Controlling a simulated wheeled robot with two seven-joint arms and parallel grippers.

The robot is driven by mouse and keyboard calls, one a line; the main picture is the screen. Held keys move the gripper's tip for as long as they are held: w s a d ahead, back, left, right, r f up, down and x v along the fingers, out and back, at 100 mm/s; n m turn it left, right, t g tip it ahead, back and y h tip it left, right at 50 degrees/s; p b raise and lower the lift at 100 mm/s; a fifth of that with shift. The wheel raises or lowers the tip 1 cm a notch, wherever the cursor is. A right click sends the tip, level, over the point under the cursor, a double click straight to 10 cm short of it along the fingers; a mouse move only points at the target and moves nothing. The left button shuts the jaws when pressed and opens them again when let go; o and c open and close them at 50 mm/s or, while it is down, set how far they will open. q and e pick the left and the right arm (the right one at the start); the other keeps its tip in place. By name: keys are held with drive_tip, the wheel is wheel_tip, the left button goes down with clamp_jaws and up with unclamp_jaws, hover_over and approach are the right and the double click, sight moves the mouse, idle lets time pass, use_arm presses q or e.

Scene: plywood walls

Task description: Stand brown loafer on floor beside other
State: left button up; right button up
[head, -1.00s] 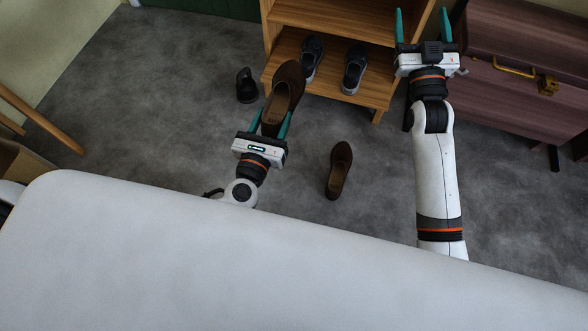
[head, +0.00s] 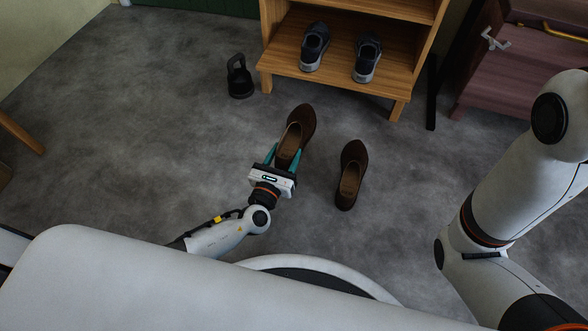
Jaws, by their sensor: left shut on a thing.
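My left gripper (head: 284,158) is shut on a brown loafer (head: 296,130), its teal fingers on both sides of the heel end. The held loafer is sole down with its toe pointing away from me. I cannot tell whether its sole touches the floor. The other brown loafer (head: 352,175) stands on the grey floor to the right, toe also pointing away, with a gap between the two. My right arm (head: 510,190) comes in at the right; its gripper is out of the picture.
A wooden shelf (head: 385,88) with a pair of dark sneakers (head: 315,47) stands behind the loafers. A black kettlebell (head: 239,77) is on the floor left of the shelf. A reddish-brown chest (head: 500,88) is at the right. The floor (head: 150,130) to the left is clear.

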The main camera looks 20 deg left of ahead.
use_arm(q)
wheel_tip(320, 180, down, 10)
drive_tip(key=b, duration=0.8)
drive_tip(key=shift+f, duration=0.15)
drive_tip(key=shift+r, duration=0.2)
drive_tip(key=shift+f, duration=0.1)
drive_tip(key=shift+f, duration=0.55)
drive_tip(key=o, duration=1.1)
drive_tip(key=shift+o, duration=0.2)
drive_tip(key=shift+r, duration=0.1)
